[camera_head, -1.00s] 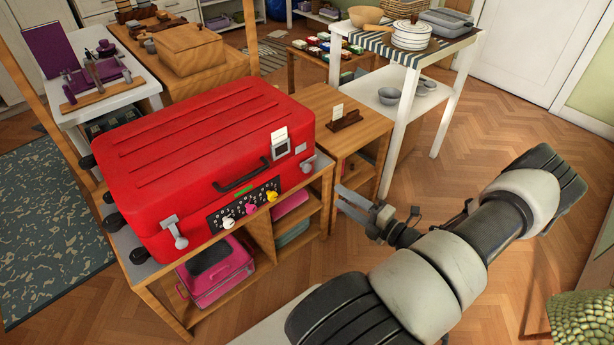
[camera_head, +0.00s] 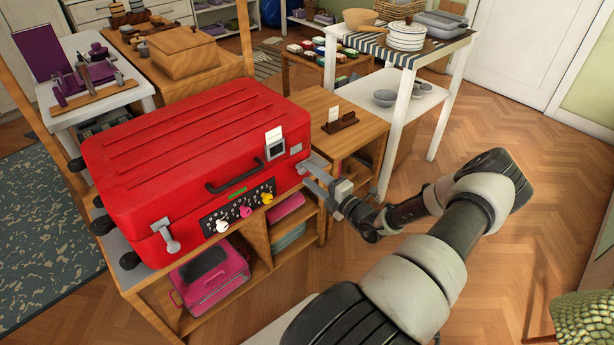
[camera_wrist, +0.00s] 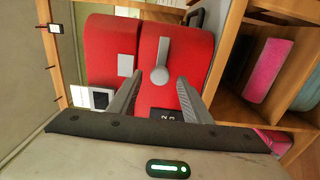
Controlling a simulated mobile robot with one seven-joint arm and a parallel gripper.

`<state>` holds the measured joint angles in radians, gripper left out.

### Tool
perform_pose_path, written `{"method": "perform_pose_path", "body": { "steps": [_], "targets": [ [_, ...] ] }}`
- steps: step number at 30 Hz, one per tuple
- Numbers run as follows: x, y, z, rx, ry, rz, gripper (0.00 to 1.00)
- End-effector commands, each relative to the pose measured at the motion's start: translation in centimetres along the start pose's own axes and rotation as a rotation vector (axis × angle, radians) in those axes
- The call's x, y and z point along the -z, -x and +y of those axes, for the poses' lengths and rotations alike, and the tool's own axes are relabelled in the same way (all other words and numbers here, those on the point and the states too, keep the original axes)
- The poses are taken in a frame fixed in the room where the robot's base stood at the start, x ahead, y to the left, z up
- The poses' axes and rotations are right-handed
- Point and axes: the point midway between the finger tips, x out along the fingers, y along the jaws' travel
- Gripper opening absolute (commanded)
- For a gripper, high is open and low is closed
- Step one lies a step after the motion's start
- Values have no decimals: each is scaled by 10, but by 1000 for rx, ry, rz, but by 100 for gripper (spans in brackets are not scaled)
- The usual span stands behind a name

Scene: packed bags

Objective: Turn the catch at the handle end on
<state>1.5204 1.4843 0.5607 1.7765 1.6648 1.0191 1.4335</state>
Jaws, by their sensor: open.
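The red suitcase (camera_head: 190,150) lies on a wooden shelf unit, with a dark handle (camera_head: 235,178) on its front. A grey catch (camera_head: 168,236) hangs at its left front corner. Another grey catch, a round hub with a short lever (camera_wrist: 160,72), shows in the wrist view on the red end face. In the head view my gripper mostly hides this catch. My gripper (camera_head: 308,172) is open at the suitcase's right front corner. In the wrist view its fingertips (camera_wrist: 158,82) lie on either side of the catch's hub. I cannot tell whether they touch it.
A panel with white, pink and yellow knobs (camera_head: 240,207) is on the suitcase front. A buckle with a white tag (camera_head: 274,143) sits near the catch. A wooden side table (camera_head: 350,135) stands close behind my gripper.

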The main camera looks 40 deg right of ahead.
Motion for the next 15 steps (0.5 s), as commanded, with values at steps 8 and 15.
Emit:
{"method": "perform_pose_path", "body": {
  "steps": [8,15],
  "targets": [
    [0,-21,0,0,1,0,45],
    [0,-22,0,0,0,-1,45]
  ]
}}
